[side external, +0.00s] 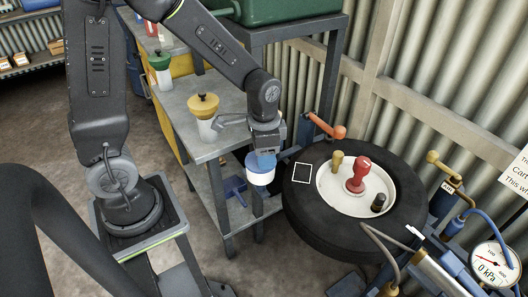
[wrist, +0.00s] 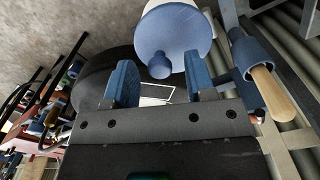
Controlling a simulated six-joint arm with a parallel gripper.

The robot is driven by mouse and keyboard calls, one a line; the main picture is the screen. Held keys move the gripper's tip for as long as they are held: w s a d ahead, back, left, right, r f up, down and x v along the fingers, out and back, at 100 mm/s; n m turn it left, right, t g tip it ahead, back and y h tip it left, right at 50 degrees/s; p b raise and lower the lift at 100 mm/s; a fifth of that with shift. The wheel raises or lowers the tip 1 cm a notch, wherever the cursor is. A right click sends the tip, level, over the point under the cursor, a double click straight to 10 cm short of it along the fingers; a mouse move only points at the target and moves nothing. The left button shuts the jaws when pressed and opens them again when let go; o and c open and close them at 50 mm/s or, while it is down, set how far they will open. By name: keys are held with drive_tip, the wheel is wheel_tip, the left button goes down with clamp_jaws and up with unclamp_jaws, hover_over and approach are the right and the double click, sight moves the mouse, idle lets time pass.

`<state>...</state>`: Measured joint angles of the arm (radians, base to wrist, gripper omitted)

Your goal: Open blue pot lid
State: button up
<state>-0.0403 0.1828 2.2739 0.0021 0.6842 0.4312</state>
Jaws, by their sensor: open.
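The blue pot lid (side external: 259,160) tops a white pot (side external: 262,179), just below my gripper (side external: 266,150) in the side view. In the wrist view the blue lid (wrist: 178,32) faces the camera, with its round blue knob (wrist: 160,66) showing near the gap between my fingers. The white pot wall (wrist: 157,5) shows behind it. My gripper (wrist: 160,68) is open, its two blue fingers apart. The lid sits on the pot. Whether a finger touches the knob is hidden, and what the pot rests on is unclear.
A black tyre (side external: 305,205) with a red-handled tool (side external: 356,175) lies right. An orange handle (side external: 325,126) stands close behind my gripper.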

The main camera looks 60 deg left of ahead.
clamp_jaws()
idle(0.3)
